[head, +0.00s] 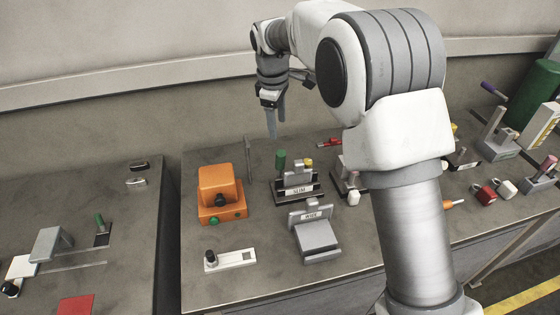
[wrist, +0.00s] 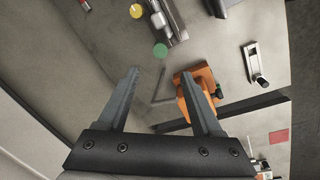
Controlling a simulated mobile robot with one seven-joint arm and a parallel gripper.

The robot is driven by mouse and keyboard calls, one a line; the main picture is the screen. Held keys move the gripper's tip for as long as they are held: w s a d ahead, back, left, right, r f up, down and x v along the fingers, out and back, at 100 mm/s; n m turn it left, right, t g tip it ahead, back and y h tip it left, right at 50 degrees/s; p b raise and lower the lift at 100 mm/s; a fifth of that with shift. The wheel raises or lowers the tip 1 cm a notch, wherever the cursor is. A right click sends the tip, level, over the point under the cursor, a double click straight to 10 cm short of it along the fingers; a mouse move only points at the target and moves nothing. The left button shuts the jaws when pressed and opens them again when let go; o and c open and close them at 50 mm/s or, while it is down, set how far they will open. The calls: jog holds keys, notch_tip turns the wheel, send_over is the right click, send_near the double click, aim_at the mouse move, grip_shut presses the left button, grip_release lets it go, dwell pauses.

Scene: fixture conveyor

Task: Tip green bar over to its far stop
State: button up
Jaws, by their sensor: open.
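A green bar (head: 281,159) stands roughly upright on a dark fixture (head: 298,197) with a white label, near the middle of the right-hand table. In the wrist view the bar (wrist: 160,51) shows end-on as a green disc, just beyond my fingertips. My gripper (head: 273,136) hangs above and behind the bar, fingers down and apart from it. In the wrist view my gripper (wrist: 159,74) is open with nothing between its fingers. A smaller green lever (head: 99,219) stands on the left table. The bar's stops cannot be made out.
An orange box (head: 221,196) with a dark knob stands left of the fixture, and a thin upright plate (head: 248,160) behind it. A grey labelled fixture (head: 317,242) is in front. A yellow-topped part (head: 308,163) is close right of the bar. Several other fixtures stand farther right.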

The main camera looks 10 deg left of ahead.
aim_at(281, 162)
jog(key=w+f, duration=0.1)
jog(key=f, duration=1)
jog(key=w+f+p, duration=0.1)
jog(key=f, duration=0.4)
jog(key=shift+w+d+f, duration=0.25)
jog(key=shift+w+f, duration=0.05)
grip_shut()
dwell(0.6)
